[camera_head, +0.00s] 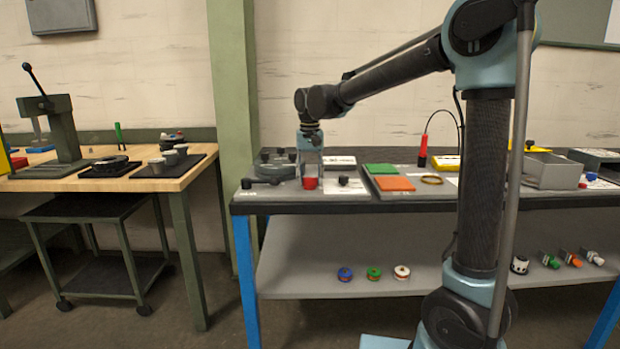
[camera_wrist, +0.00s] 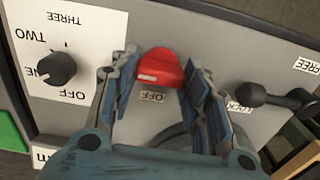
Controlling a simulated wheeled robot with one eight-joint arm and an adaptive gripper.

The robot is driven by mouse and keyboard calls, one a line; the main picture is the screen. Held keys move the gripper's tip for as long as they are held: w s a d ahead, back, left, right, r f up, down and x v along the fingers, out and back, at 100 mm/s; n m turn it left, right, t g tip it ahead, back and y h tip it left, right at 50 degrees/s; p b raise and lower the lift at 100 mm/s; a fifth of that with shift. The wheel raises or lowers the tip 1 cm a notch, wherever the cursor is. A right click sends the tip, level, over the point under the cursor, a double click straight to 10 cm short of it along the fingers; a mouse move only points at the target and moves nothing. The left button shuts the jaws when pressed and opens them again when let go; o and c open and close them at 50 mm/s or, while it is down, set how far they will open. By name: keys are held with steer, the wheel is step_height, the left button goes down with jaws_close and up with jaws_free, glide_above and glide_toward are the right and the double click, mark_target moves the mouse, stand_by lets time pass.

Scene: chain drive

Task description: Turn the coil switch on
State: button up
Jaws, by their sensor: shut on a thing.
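The red switch knob (camera_wrist: 162,68) stands on the grey panel in the wrist view, with an OFF label beside it. It also shows in the head view (camera_head: 310,183), right below my gripper (camera_head: 311,165). My gripper (camera_wrist: 164,75) comes down from above, with one blue-padded finger on each side of the red knob, and is shut on it. The fingers and the gripper body hide part of the panel around the knob.
A black rotary knob (camera_wrist: 56,69) on a white plate marked OFF, TWO and THREE is left of my gripper. A black lever (camera_wrist: 272,97) near a FREE label is at right. Green (camera_head: 380,169) and orange (camera_head: 396,184) plates lie farther right on the bench.

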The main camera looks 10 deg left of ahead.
steer(key=shift+w, duration=0.1)
steer(key=o, duration=1.1)
steer(key=shift+c, duration=0.2)
step_height(320, 180, up, 12)
